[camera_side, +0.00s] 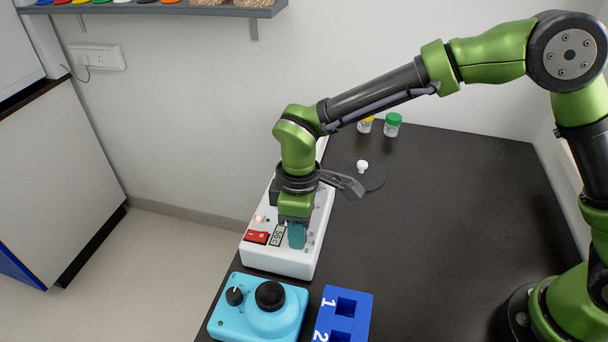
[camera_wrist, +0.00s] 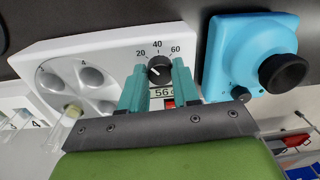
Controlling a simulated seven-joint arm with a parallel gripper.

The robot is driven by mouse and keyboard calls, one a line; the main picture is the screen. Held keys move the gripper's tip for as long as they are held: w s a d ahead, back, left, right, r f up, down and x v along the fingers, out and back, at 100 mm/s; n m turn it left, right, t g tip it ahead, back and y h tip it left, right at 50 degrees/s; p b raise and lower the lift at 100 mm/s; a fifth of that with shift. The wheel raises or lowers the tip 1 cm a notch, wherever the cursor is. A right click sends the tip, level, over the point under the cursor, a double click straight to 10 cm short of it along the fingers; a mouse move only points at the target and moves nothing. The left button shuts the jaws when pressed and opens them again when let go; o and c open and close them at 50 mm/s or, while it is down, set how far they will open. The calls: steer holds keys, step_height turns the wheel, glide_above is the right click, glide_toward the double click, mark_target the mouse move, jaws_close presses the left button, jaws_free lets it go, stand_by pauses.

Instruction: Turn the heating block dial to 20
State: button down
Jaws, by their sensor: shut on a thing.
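The heating block (camera_side: 283,262) is a long white unit at the table's left edge; it also shows in the wrist view (camera_wrist: 100,42). Its black dial (camera_wrist: 159,66) has a white pointer mark and a scale showing 20, 40 and 60. The pointer seems to lie toward the lower left, on the 20 side, but its exact setting is hard to read. My gripper (camera_side: 297,236) reaches down onto the block. In the wrist view its teal fingers (camera_wrist: 160,70) stand on both sides of the dial, shut on it. The dial is hidden in the side view.
A display (camera_side: 278,235) and a red switch (camera_side: 257,237) sit beside my fingers. A light-blue device (camera_side: 257,312) with black knobs and a blue numbered rack (camera_side: 345,310) stand close in front. A dark disc with a white knob (camera_side: 362,167) and green-lidded jar (camera_side: 393,124) stand behind. The table's right side is clear.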

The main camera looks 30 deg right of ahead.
steer(key=shift+r+n, duration=0.1)
steer(key=shift+n, duration=0.5)
steer(key=c, duration=1.9)
jaws_free()
jaws_close()
steer(key=o, duration=1.1)
jaws_free()
steer(key=r, duration=1.6)
steer(key=shift+w+d+r, duration=0.25)
steer(key=shift+w+r, duration=0.1)
steer(key=shift+r, duration=0.05)
